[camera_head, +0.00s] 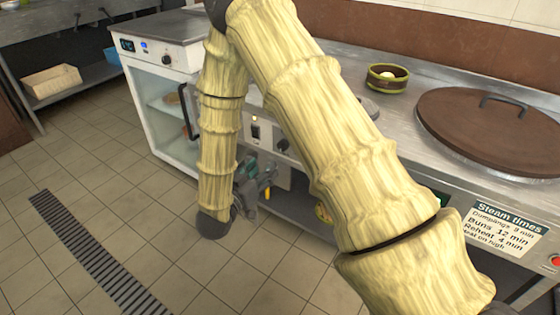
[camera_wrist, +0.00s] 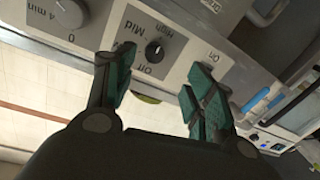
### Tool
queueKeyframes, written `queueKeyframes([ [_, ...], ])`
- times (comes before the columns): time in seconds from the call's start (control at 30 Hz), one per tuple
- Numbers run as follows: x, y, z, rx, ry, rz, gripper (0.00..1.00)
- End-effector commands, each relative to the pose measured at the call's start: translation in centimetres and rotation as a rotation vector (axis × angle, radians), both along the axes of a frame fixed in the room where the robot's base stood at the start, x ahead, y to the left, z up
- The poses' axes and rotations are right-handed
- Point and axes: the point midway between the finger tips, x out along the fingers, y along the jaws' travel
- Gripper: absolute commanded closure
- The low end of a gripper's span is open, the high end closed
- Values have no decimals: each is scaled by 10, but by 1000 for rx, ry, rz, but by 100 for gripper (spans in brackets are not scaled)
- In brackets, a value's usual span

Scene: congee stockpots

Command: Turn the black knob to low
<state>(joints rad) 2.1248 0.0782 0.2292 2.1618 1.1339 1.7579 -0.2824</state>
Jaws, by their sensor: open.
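A black knob (camera_wrist: 154,50) is on the grey panel in the wrist view, with the labels Off, Mid and High around it. No Low label can be made out there, and where its pointer stands is unclear. My gripper (camera_wrist: 157,78) is open, its green-padded fingers on either side below the knob and apart from it. Nothing is between the fingers. In the head view, the black knob (camera_head: 282,145) shows small on the counter's front panel. My gripper (camera_head: 252,178) is just below and left of it, partly hidden by my arm.
A lit switch (camera_head: 255,130) is left of the knob in the head view. A white glass-door cabinet (camera_head: 170,95) stands left. A brown pot lid (camera_head: 490,125) lies right on the counter.

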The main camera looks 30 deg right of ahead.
Motion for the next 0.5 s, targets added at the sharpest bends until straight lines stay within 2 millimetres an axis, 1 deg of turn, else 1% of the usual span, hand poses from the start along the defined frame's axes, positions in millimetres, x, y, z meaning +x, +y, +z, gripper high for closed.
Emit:
queueKeyframes([
  [0.17,1,-3,6,-29,-22,-40,46],
  [0.27,3,-9,7,-30,-23,-44,46],
  [0.37,9,-20,7,-29,-24,-44,46],
  [0.5,18,-41,6,-29,-24,-44,46],
])
